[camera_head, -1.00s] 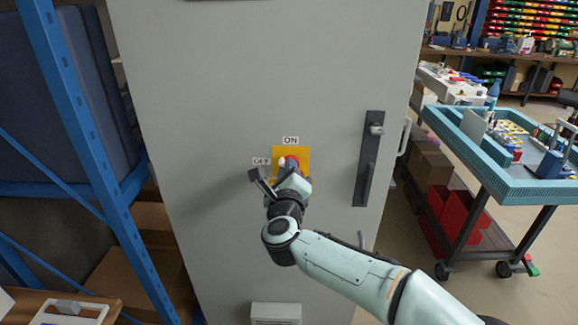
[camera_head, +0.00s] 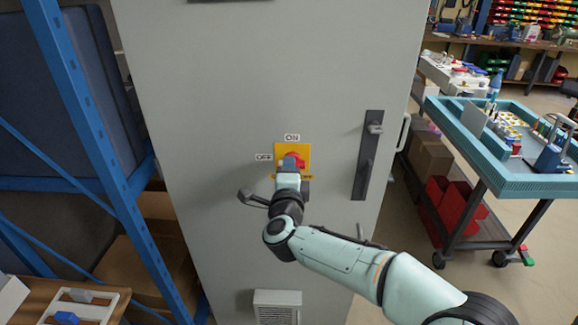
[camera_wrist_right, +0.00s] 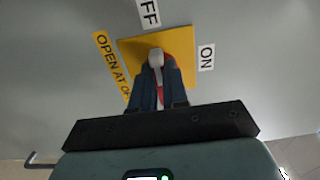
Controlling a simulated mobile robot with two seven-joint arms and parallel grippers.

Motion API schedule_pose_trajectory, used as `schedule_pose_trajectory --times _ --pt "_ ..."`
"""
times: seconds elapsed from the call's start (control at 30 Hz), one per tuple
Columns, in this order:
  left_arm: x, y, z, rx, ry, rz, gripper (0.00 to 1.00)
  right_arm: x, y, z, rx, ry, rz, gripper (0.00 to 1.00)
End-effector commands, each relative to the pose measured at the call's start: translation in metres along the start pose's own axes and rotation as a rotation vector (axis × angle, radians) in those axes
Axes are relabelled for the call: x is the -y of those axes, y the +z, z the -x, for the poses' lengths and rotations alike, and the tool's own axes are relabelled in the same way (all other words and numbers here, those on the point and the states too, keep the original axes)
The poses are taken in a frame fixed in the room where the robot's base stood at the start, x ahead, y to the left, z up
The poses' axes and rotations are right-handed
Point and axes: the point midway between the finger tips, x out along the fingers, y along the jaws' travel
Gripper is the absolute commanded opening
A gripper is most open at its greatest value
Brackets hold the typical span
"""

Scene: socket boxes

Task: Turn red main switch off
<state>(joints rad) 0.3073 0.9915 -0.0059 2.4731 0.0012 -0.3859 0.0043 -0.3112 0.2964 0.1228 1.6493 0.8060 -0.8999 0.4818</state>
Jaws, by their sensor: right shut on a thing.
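The red main switch (camera_head: 295,160) sits on a yellow plate (camera_head: 280,150) on the grey cabinet door. An ON label (camera_head: 292,138) is above it and an OFF label (camera_head: 263,157) is to its left. My right gripper (camera_head: 291,164) is shut on the switch and hides much of it. In the right wrist view, the dark blue fingers (camera_wrist_right: 158,78) close around the switch, with a strip of red (camera_wrist_right: 160,88) between them. The yellow plate (camera_wrist_right: 180,45) shows behind, with the ON label to the right. The switch's exact angle is hard to tell. My left gripper is out of view.
The cabinet door (camera_head: 220,90) has a dark handle (camera_head: 368,155) right of the switch and a vent (camera_head: 277,305) below. A blue shelf frame (camera_head: 95,140) stands close on the left. A trolley with a teal top (camera_head: 470,150) stands on the right.

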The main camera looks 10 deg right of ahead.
Motion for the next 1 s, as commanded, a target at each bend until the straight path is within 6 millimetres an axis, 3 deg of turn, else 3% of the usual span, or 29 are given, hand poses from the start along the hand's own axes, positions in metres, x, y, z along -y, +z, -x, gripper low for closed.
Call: schedule_pose_trajectory --times 0.57,0.6,0.63,1.0 --pt "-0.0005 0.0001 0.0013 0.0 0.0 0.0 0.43 -0.0006 0.0002 0.0 0.001 0.0 0.032 0.0" --pt "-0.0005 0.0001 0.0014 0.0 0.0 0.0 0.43 -0.0006 0.0002 0.0 0.001 0.0 0.032 0.27" --pt "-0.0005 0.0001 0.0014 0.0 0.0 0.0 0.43 -0.0006 0.0002 0.0 0.001 0.0 0.031 0.37" --pt "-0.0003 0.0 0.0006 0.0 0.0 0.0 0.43 -0.0002 0.0003 0.0035 0.001 -0.001 0.028 0.39"
